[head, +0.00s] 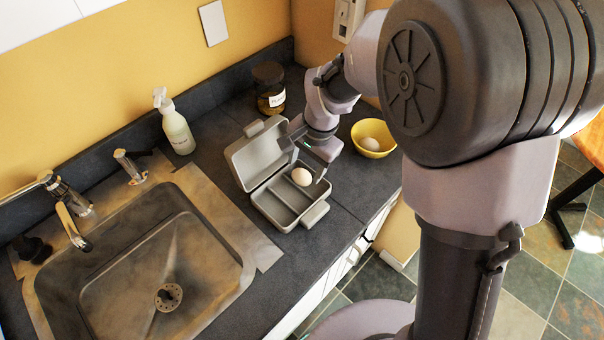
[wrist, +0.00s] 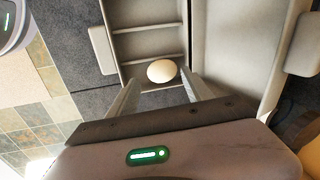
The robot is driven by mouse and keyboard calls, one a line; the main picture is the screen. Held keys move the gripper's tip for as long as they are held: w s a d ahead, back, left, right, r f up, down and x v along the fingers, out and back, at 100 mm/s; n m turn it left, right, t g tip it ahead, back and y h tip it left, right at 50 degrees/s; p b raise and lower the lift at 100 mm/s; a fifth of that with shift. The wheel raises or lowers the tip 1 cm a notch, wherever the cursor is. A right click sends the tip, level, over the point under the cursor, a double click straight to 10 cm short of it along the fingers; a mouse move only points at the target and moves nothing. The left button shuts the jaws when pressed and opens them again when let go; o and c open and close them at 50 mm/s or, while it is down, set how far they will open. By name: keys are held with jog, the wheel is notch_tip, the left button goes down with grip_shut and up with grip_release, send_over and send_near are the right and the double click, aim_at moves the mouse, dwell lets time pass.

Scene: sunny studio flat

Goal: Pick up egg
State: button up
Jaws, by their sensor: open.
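A pale egg (head: 302,176) sits at the open grey box (head: 284,221), by the box's shallow dividers. In the wrist view the same egg (wrist: 161,71) lies between the tips of my two fingers, with the box's compartments (wrist: 148,45) behind it. My gripper (head: 309,170) is open, pointing down over the box, with a finger on each side of the egg. I cannot tell whether either finger touches it. A second egg (head: 369,143) lies in a yellow bowl (head: 387,152) to the right of the box.
The box's raised lid (head: 251,158) stands open at the back left. A dark jar (head: 269,85) and a spray bottle (head: 176,128) stand behind. A sink (head: 110,270) fills the left. The counter's front edge lies close to the box.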

aim_at(303, 172)
jog(key=f, duration=0.1)
jog(key=w+f+b, duration=0.1)
jog(key=f, duration=0.1)
jog(key=f+b, duration=0.1)
jog(key=f, duration=0.1)
jog(key=shift+w+a+f, duration=0.2)
jog(key=shift+w+a, duration=0.05)
jog(key=shift+a, duration=0.1)
jog(key=shift+r, duration=0.15)
